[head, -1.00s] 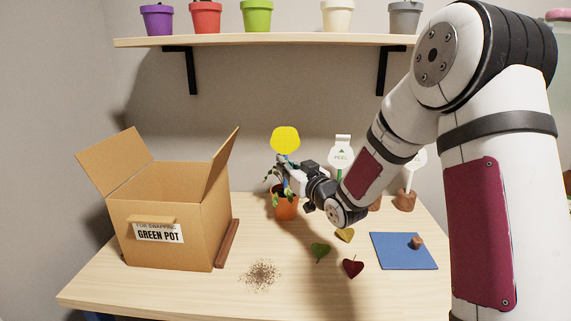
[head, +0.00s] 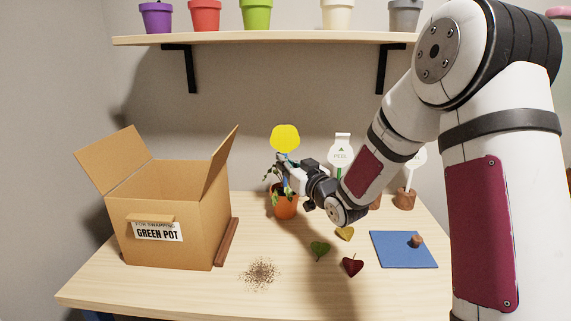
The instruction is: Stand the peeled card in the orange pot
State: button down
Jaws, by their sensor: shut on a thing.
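The yellow card (head: 285,137) has a rounded head on a blue stem. It stands upright above the orange pot (head: 286,208), at the back middle of the table in the head view. The pot holds a leafy green plant (head: 271,187). My gripper (head: 284,170) comes in from the right, just above the pot, and is shut on the card's stem. The stem's lower end is hidden by leaves and gripper, so I cannot tell whether it touches the soil.
An open cardboard box (head: 175,212) labelled GREEN POT stands left. A white PEEL card (head: 341,155) stands behind my arm. Spilled soil (head: 260,273), loose leaves (head: 352,265) and a blue mat (head: 403,254) lie in front. A shelf (head: 270,40) with pots hangs above.

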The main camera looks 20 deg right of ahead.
aim_at(286, 184)
jog(key=shift+f+b, duration=1.05)
jog(key=shift+b, duration=0.25)
dwell(1.4)
jog(key=shift+f+b, duration=0.3)
jog(key=shift+f, duration=0.05)
jog(key=shift+f+b, duration=1.7)
jog(key=shift+f, duration=0.05)
jog(key=c, duration=1.7)
grip_release()
jog(key=shift+s, duration=0.1)
jog(key=shift+b+v, duration=0.7)
jog(key=shift+v, duration=4.25)
